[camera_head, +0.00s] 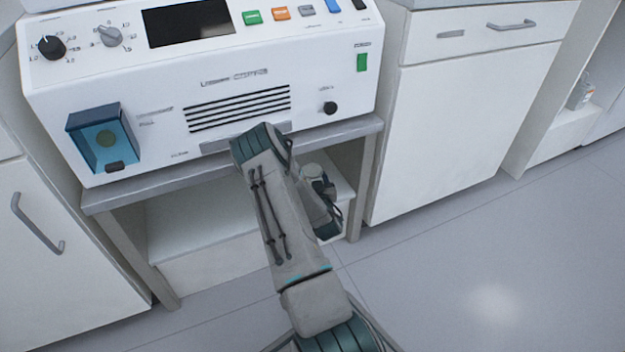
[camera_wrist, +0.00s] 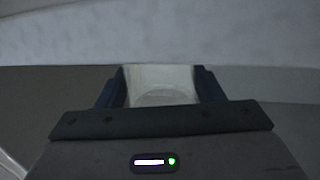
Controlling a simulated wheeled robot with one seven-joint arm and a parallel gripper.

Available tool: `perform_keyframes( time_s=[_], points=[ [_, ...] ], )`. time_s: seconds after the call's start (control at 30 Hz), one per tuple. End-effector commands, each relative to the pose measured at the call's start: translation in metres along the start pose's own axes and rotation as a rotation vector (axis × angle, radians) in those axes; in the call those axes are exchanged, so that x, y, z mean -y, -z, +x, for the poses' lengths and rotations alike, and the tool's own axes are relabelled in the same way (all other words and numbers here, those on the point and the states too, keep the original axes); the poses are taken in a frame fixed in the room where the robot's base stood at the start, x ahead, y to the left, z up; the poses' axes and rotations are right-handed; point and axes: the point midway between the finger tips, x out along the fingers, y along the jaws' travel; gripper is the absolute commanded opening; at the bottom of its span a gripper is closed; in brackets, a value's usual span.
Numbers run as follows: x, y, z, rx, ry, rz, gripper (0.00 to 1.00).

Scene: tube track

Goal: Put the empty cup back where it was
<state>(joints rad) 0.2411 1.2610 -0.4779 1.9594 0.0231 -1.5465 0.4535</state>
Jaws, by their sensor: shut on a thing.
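In the wrist view a pale, whitish cup (camera_wrist: 160,88) sits between the two dark fingers of my gripper (camera_wrist: 160,76). The fingers press on its left and right sides, so my gripper is shut on it. The view is dim, and I cannot tell what lies inside the cup or whether it touches a surface. In the head view my arm reaches forward to the front of the white machine and bends down before the open space under it. The cup and the fingers do not show there; my arm hides that area.
The white machine (camera_head: 240,80) with knobs, a dark screen and a blue window box (camera_head: 104,138) stands on a grey-edged bench (camera_head: 185,178). A low white shelf (camera_head: 200,215) lies beneath. White cabinets (camera_head: 455,130) flank it. The floor (camera_head: 480,265) at right is clear.

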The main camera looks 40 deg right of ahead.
Motion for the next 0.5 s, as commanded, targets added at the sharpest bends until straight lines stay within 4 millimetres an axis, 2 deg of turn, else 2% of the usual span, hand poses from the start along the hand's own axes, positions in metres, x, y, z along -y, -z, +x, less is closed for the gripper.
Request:
perform_keyframes(
  time_s=[0.03,0.07,0.13,0.5],
  points=[
    [-0.0002,-0.0035,0.0001,0.0,-0.001,0.001,0.39],
    [-0.0002,-0.0033,0.0001,0.0,0.0,0.001,0.64],
    [-0.0001,-0.0021,0.0,0.0,0.0,0.0,0.83],
    [0.0001,0.002,-0.0002,0.0,0.0,0.0,0.83]
  ],
)
